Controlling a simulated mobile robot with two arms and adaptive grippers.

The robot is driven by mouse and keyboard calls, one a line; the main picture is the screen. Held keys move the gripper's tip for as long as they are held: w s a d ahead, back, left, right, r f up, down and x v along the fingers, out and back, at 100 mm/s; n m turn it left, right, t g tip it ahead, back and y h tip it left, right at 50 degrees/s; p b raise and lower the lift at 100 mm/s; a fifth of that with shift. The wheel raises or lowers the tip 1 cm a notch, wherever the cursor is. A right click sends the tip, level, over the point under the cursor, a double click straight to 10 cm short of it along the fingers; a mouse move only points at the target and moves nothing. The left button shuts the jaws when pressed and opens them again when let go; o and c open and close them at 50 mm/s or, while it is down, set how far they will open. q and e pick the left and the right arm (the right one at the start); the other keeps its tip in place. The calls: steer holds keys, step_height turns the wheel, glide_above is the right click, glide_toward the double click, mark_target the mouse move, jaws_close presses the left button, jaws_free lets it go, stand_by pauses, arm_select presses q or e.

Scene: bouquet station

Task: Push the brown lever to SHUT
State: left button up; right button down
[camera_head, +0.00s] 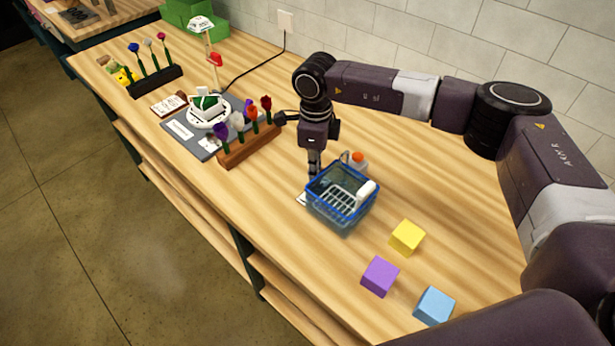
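I cannot make out the brown lever or a SHUT mark; a lever near the basin may be hidden by my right gripper. My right gripper (314,164) points straight down at the back left corner of a clear, blue-rimmed basin (343,213). Its fingers look close together from this side, but I cannot tell whether they are shut or touch anything. A small pale plate (301,198) shows partly at the basin's left side. A white rack and a white cylinder lie in the basin. My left gripper is not in view.
An orange-capped bottle (358,161) stands behind the basin. Yellow (407,237), purple (379,277) and light blue (434,305) cubes lie in front. A wooden flower rack (250,147) and a grey mat (190,138) are to the left. The table between rack and basin is clear.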

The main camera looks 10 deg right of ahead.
step_height(320, 180, up, 5)
steer(key=shift+a+r+p, duration=0.1)
steer(key=shift+a+p, duration=0.05)
steer(key=shift+p, duration=0.7)
steer(key=shift+s+a, duration=0.1)
steer(key=shift+a, duration=0.05)
